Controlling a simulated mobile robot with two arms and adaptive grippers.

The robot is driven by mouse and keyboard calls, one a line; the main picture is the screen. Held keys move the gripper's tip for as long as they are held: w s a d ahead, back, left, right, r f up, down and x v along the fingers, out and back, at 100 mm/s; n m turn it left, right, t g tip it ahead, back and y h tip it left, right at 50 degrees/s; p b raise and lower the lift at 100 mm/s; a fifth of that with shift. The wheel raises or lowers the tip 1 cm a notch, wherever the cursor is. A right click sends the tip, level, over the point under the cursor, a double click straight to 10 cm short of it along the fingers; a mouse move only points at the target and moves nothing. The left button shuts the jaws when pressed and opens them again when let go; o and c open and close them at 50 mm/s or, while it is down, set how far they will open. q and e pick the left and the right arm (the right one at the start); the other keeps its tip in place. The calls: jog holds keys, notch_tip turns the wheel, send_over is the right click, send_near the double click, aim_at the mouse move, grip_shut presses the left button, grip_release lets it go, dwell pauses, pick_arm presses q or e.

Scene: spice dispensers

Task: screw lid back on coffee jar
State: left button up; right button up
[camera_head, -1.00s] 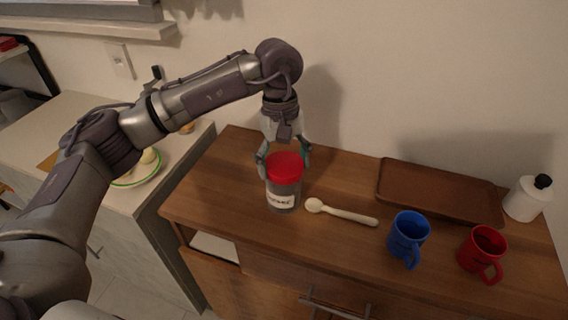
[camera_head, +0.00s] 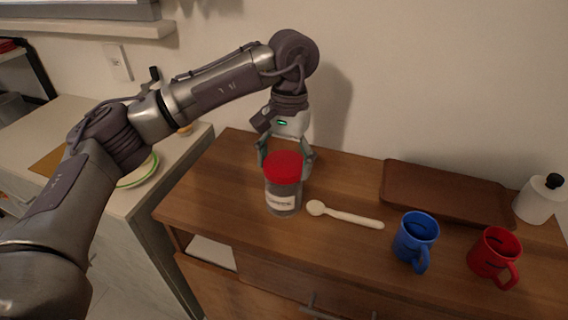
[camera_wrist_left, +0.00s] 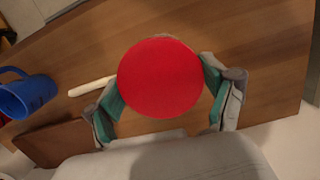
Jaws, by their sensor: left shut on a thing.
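The coffee jar (camera_head: 282,198) stands upright on the wooden cabinet top, a clear container with a white label. Its red lid (camera_head: 283,168) sits on top of it; whether it is threaded tight cannot be seen. My left gripper (camera_head: 287,160) comes down from above and behind with a finger on each side of the lid, shut on it. In the left wrist view the red lid (camera_wrist_left: 160,77) fills the middle between the two teal-padded fingers, and hides the jar below. My right gripper is not in view.
A cream spoon (camera_head: 345,215) lies right of the jar. A blue mug (camera_head: 414,240), a red mug (camera_head: 494,257), a brown tray (camera_head: 445,192) and a white bottle (camera_head: 538,200) are farther right. A plate (camera_head: 140,172) is on the left counter.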

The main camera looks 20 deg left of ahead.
pick_arm(q)
jog(key=shift+f+m+b, duration=0.15)
jog(key=shift+m+b, duration=0.4)
jog(key=shift+m, duration=0.45)
jog(key=m+b, duration=0.1)
jog(key=m, duration=0.2)
jog(key=shift+y, duration=0.4)
jog(key=m, duration=0.4)
jog(key=shift+t, duration=0.4)
jog(key=o, duration=1)
